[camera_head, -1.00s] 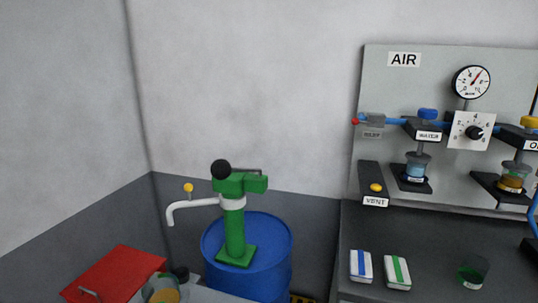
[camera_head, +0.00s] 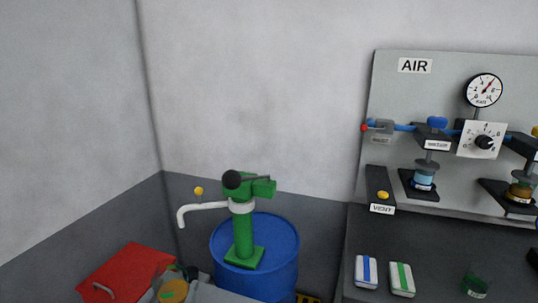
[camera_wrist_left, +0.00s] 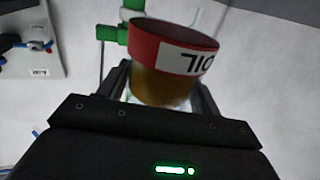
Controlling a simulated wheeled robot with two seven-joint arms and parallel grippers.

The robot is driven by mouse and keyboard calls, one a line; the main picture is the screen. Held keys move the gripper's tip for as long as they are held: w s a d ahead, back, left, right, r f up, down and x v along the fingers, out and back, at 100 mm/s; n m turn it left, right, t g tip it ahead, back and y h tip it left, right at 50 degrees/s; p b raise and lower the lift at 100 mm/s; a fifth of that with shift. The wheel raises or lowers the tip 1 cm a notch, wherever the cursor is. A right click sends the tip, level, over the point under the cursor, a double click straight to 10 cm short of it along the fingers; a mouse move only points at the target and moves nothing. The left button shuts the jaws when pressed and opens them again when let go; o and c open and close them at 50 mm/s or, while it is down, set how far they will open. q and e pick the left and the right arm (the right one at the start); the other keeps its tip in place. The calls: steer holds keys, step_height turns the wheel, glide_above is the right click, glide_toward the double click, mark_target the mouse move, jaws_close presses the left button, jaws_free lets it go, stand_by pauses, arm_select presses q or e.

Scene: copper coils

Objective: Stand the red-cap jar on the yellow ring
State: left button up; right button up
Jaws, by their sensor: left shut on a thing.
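In the left wrist view, my left gripper (camera_wrist_left: 163,88) is shut on the red-cap jar (camera_wrist_left: 172,45). The jar has a broad red cap with a white label reading OIL, upside down in this picture, and an amber body between the dark fingers. The lower part of the body is hidden by the gripper. I cannot make out the yellow ring in either view. I cannot make out my right gripper.
A blue drum (camera_head: 284,238) carries a green pump (camera_head: 243,230) with a white spout. A red lid or panel (camera_head: 125,270) and a clear vessel with amber (camera_head: 173,290) are at lower left. A dark bench (camera_head: 440,245) holds two small striped boxes under the AIR panel (camera_head: 405,95).

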steer(key=w+a+r+t+b, duration=0.15)
steer(key=w+a+b, duration=0.25)
steer(key=w+b, duration=0.75)
arm_select(q)
steer(key=s+a+f+n+y+b, duration=0.1)
steer(key=a+f+b, duration=0.1)
steer(key=a+f, duration=0.5)
steer(key=s+a+f+n+y+b, duration=0.1)
steer(key=a+f+y+b, duration=0.1)
steer(key=a+f, duration=0.6)
steer(key=a, duration=0.6)
steer(key=shift+s+a, duration=0.2)
steer(key=shift+a, duration=0.1)
arm_select(e)
steer(key=w+r, duration=0.7)
steer(key=r, duration=0.6)
steer(key=shift+w+a+r+m, duration=0.2)
steer(key=shift+a+r+m, duration=0.05)
steer(key=shift+a+m, duration=0.1)
